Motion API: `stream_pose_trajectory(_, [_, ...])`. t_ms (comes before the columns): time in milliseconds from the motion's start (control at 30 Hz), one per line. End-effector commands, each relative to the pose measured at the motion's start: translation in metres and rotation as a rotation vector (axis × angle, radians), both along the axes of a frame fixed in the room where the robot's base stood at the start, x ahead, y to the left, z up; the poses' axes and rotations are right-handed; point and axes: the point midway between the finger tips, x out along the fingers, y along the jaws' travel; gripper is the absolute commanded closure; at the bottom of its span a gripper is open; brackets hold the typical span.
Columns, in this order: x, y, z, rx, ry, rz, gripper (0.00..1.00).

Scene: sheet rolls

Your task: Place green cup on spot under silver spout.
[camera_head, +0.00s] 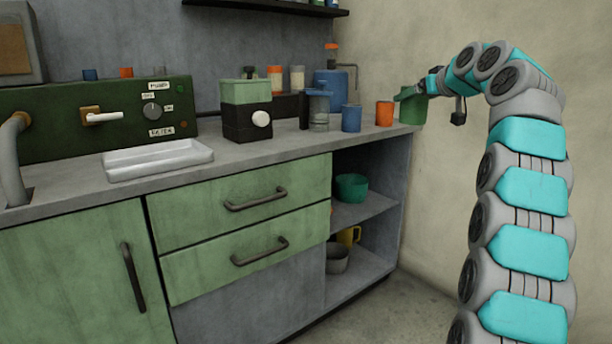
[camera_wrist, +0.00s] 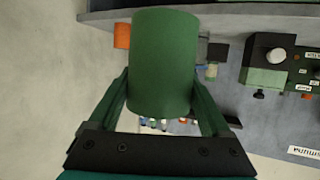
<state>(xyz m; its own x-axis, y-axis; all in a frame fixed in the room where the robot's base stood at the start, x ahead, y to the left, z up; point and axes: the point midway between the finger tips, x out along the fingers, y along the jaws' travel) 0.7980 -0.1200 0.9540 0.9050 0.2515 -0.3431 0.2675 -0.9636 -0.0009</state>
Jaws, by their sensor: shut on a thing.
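The green cup (camera_head: 411,107) is at the right end of the counter in the head view. It fills the middle of the wrist view (camera_wrist: 165,62). My gripper (camera_head: 424,88) is shut on it, with one finger on each side in the wrist view (camera_wrist: 163,85). I cannot tell whether the cup touches the counter. A thin grey spout (camera_head: 350,68) shows beside a blue container (camera_head: 330,88) at the back. A thicker grey curved pipe (camera_head: 12,150) stands at the far left. I cannot tell which is the silver spout, and no marked spot is clear.
An orange cup (camera_head: 384,113) and a blue cup (camera_head: 351,118) stand left of the green cup. A blue-topped jar (camera_head: 318,110) and a green-and-black machine (camera_head: 247,110) stand further left. A white tray (camera_head: 158,160) lies on the counter (camera_head: 235,156). Open shelves (camera_head: 365,212) are below.

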Motion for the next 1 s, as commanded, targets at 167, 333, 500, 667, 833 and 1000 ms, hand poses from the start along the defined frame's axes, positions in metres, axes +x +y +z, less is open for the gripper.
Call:
stream_pose_trajectory(167, [0.009, 0.015, -0.008, -0.001, 0.004, -0.009, 0.81])
stream_pose_trajectory(333, [0.02, 0.035, -0.023, -0.002, 0.007, -0.035, 0.81])
stream_pose_trajectory(500, [0.029, 0.056, -0.041, -0.004, 0.003, -0.072, 0.81])
stream_pose_trajectory(667, [0.034, 0.075, -0.066, -0.004, 0.005, -0.118, 0.81])
stream_pose_trajectory(833, [0.033, 0.094, -0.097, -0.005, 0.005, -0.175, 0.81])
stream_pose_trajectory(1000, [0.024, 0.112, -0.13, -0.005, 0.001, -0.241, 0.81])
